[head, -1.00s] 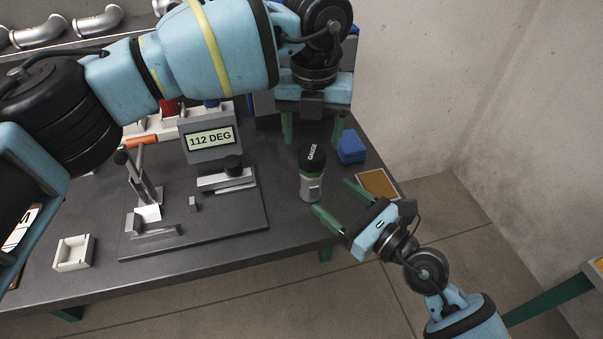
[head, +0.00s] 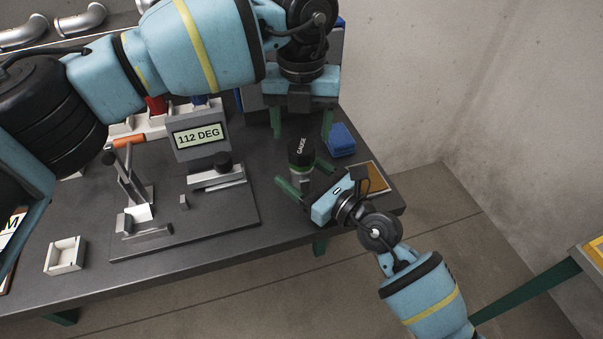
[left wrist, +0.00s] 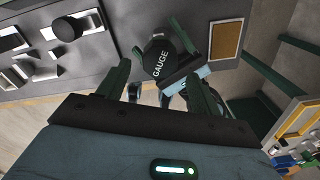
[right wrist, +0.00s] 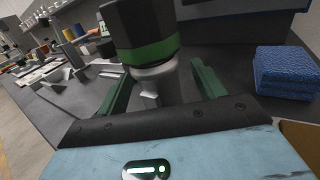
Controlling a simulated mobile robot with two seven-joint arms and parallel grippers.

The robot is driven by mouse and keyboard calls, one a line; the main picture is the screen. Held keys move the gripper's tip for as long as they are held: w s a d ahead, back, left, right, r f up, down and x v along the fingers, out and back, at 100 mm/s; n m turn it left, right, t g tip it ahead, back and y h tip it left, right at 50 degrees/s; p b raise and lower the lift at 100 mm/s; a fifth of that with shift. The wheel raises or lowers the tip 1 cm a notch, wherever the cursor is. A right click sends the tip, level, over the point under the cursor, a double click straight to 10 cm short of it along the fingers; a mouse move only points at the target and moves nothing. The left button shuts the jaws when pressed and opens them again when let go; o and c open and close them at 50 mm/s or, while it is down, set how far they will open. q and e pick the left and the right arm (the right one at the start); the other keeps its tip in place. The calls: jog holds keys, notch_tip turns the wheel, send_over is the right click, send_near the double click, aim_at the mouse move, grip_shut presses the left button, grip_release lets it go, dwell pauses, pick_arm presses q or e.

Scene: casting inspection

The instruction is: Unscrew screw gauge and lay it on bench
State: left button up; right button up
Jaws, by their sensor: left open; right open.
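The screw gauge (head: 301,153) has a black cap lettered GAUGE above a green ring and a grey lower body, and stands upright on the bench (head: 260,240). In the right wrist view the gauge (right wrist: 145,30) rises between the green fingers of my right gripper (right wrist: 157,88), which is open around the grey lower part. My left gripper (head: 302,130) is open and points down above and behind the gauge. In the left wrist view the gauge top (left wrist: 160,57) shows beyond its fingers.
A fixture plate (head: 220,225) with a clamp and a 112 DEG display (head: 200,135) stands to the left. Bare bench lies between the plate and the gauge.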

aim_at(302, 158)
grip_shut()
pick_arm(q)
jog(key=m, duration=0.4)
jog(key=shift+m, duration=0.3)
jog(key=m, duration=0.4)
dwell(0.3)
jog(key=shift+f, duration=0.15)
jog(key=shift+f, duration=3.9)
